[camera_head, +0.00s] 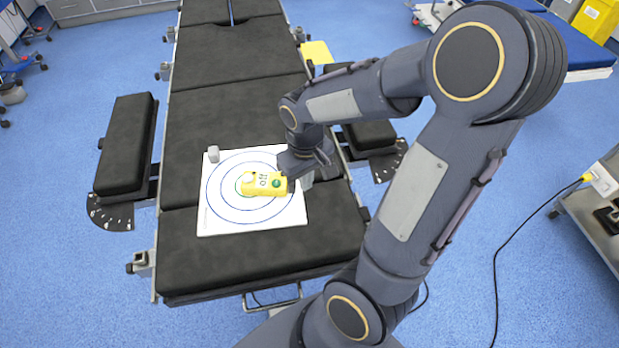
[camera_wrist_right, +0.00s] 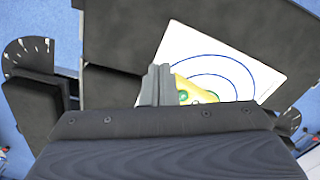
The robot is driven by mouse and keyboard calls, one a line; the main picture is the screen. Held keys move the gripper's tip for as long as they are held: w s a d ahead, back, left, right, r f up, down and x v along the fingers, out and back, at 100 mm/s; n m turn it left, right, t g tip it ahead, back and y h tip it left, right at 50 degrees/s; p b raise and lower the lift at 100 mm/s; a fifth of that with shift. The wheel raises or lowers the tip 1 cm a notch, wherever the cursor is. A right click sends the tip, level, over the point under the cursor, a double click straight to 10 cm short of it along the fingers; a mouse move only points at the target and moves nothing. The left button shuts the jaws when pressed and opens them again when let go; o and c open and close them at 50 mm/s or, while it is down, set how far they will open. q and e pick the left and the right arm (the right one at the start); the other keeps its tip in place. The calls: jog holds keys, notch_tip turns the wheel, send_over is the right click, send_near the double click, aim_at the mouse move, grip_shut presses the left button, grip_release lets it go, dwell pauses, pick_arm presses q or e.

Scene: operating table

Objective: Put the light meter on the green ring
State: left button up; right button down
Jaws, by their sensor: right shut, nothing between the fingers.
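The yellow light meter (camera_head: 264,184) lies over the middle of the white board with rings (camera_head: 222,226). It covers much of the smallest ring, whose left edge shows as a thin greenish curve (camera_head: 238,184); the rest of that ring is hidden. My right gripper (camera_head: 304,180) is at the meter's right end, shut with nothing held. In the right wrist view the shut fingers (camera_wrist_right: 157,86) are beside the light meter (camera_wrist_right: 190,88), which is partly hidden by the gripper body. I cannot tell whether they touch. My left gripper is not in view.
The board rests on the black operating table (camera_head: 250,262). A padded armrest (camera_head: 126,145) is on the left. The table surface beyond the board is clear.

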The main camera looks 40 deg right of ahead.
aim_at(292, 185)
notch_tip(292, 185, down, 9)
jog(key=shift+s+b, duration=0.1)
jog(key=shift+b, duration=0.4)
jog(key=w, duration=0.2)
jog(key=w+p, duration=0.1)
jog(key=shift+w+d, duration=0.2)
jog(key=shift+d, duration=0.05)
jog(key=shift+w, duration=0.4)
jog(key=shift+w+d, duration=0.1)
jog(key=shift+w, duration=1)
jog(key=shift+s, duration=0.1)
